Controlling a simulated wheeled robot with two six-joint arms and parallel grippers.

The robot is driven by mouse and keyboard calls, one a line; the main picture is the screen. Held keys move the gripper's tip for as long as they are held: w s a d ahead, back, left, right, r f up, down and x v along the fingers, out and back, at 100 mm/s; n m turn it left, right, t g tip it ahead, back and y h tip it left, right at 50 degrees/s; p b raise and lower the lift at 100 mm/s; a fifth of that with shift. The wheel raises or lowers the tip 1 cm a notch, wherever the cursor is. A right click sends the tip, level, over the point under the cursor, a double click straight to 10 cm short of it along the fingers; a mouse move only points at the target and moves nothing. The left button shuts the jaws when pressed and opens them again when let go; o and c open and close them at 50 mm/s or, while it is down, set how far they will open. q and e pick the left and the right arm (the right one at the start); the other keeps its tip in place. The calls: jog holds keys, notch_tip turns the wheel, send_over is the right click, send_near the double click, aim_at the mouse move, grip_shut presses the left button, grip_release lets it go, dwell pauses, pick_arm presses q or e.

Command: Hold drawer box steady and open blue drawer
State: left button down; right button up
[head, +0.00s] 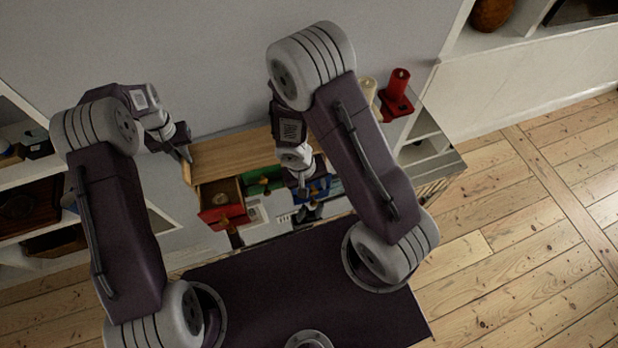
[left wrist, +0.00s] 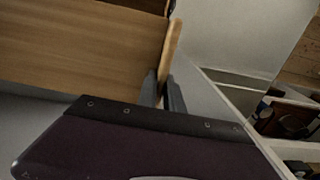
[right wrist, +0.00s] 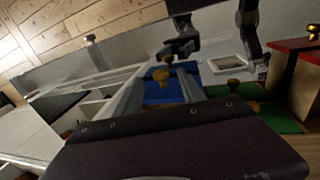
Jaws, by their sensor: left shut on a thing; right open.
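The drawer box shows its light wooden top (head: 235,155) against the wall in the head view. The blue drawer (head: 318,187) is at its right end, partly hidden by my right arm. My left gripper (head: 187,155) is shut on the box's left upright edge; the left wrist view shows this wooden edge (left wrist: 173,45) between the fingers (left wrist: 163,88). My right gripper (head: 303,190) is open in front of the blue drawer. In the right wrist view, the blue front (right wrist: 160,92) and a brass knob (right wrist: 162,74) lie between its fingers; contact cannot be told.
A red drawer (head: 222,206) stands pulled out at the box's left, beside a green one (head: 262,183). A small framed picture (right wrist: 226,64) and dark objects are near the drawers. A red candle holder (head: 397,95) stands to the right. Floorboards at right are clear.

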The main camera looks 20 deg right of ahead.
notch_tip(320, 180, up, 10)
jog(key=a, duration=0.2)
jog(key=shift+f, duration=0.2)
pick_arm(q)
jog(key=c, duration=1.4)
grip_release()
